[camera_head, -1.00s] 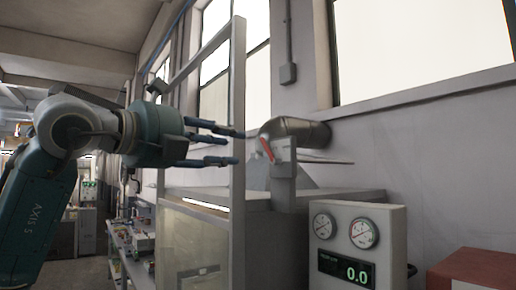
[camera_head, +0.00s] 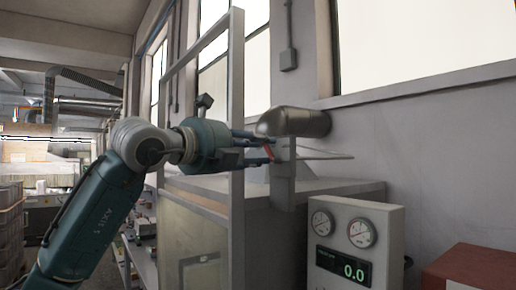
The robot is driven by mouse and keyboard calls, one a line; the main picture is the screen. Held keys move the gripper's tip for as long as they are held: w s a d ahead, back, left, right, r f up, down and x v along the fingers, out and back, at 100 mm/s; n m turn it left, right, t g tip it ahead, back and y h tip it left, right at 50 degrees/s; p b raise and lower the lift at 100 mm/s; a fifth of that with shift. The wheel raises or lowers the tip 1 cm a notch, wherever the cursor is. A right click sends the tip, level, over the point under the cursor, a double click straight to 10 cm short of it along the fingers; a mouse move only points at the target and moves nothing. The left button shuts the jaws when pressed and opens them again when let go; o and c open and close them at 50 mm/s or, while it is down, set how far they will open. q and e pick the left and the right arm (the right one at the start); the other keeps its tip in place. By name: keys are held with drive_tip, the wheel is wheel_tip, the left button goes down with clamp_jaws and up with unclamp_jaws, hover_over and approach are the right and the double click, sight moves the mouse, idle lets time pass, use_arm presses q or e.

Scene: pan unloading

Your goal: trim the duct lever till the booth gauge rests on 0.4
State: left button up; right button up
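The red duct lever (camera_head: 268,152) sits on a grey post (camera_head: 284,187) below the rounded end of a metal duct (camera_head: 298,122). My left gripper (camera_head: 271,151) is at the lever, its dark blue fingers reaching in from the left, one above and one lower. The fingertips look apart, with the lever at or between them. I cannot tell whether they touch it. The booth gauge (camera_head: 354,232) is a pale box with two round dials and a green digital display (camera_head: 341,265) reading 0.0. My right gripper is not in view.
A grey frame upright (camera_head: 236,110) stands close beside my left gripper. A pale thin bar (camera_head: 325,155) sticks out right of the post. A grey cabinet (camera_head: 345,189) lies below. A red box (camera_head: 470,268) is at lower right.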

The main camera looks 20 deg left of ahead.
use_arm(q)
clamp_jaws()
drive_tip(key=shift+s+d+m+b, duration=0.1)
drive_tip(key=shift+d+m+b, duration=0.05)
drive_tip(key=shift+m+b, duration=0.65)
drive_tip(key=m, duration=0.1)
drive_tip(key=b, duration=0.1)
drive_tip(key=m+t, duration=0.1)
drive_tip(key=shift+s+d+r+m+b, duration=0.15)
drive_tip(key=shift+s+d+m+b, duration=0.1)
drive_tip(key=shift+d+m+b, duration=0.1)
drive_tip(key=shift+s+d+r+m+h+b, duration=0.15)
drive_tip(key=shift+m+h+b, duration=0.25)
drive_tip(key=shift+m, duration=0.6)
drive_tip(key=shift+s+d+m+h+b, duration=0.15)
drive_tip(key=shift+d+m+h+b, duration=0.2)
drive_tip(key=shift+m, duration=0.6)
drive_tip(key=shift+s+d+r+m+h+b, duration=0.2)
drive_tip(key=shift+m+b, duration=0.25)
drive_tip(key=shift+m, duration=0.55)
drive_tip(key=shift+a, duration=0.1)
